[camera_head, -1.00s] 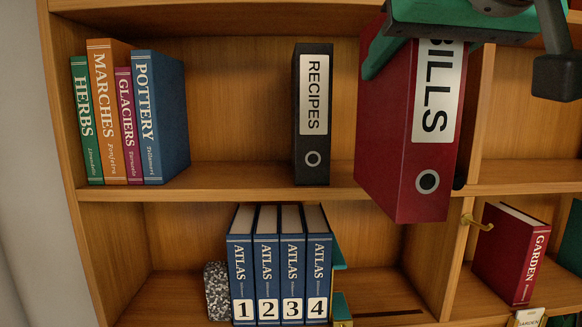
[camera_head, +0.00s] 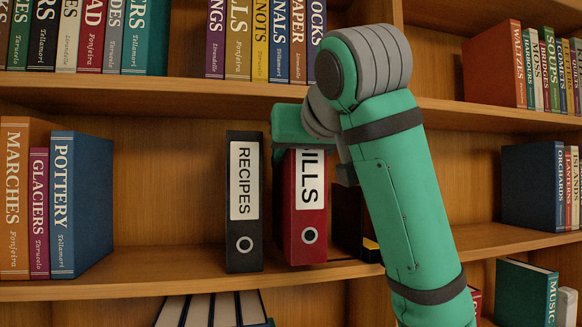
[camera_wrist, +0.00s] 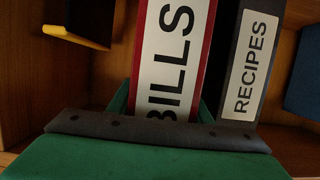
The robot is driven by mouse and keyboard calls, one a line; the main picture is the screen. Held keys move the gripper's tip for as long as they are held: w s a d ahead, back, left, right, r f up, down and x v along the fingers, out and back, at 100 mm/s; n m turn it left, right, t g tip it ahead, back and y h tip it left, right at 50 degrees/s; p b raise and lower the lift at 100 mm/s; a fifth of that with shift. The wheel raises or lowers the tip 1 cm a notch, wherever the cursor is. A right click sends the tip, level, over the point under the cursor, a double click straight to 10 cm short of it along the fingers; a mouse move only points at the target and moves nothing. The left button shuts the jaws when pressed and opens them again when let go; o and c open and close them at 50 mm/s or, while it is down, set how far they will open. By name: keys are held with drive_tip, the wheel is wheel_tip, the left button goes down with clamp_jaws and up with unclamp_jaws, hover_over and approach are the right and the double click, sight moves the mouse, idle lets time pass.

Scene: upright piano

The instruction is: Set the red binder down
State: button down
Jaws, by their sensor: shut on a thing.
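The red binder (camera_head: 306,232), labelled BILLS, stands upright on the middle shelf or just above it, close to the right of the black RECIPES binder (camera_head: 244,240). I cannot tell whether its base touches the board. My gripper (camera_head: 290,130) is shut on the red binder at its upper part. My green arm comes in from the lower right and hides the space behind it. In the wrist view the red binder (camera_wrist: 206,60) sits between the green fingers, with the black binder (camera_wrist: 244,70) beside it on the right.
The middle shelf board (camera_head: 150,285) holds the blue POTTERY book (camera_head: 85,200) and others at left.

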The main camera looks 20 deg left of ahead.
drive_tip(key=x, duration=0.4)
drive_tip(key=shift+a+f, duration=0.1)
drive_tip(key=shift+f, duration=0.2)
idle(0.3)
drive_tip(key=c, duration=0.9)
unclamp_jaws()
wheel_tip(320, 180, up, 4)
hover_over(299, 183)
drive_tip(key=w+d, duration=0.1)
drive_tip(key=shift+w+d+f, duration=0.1)
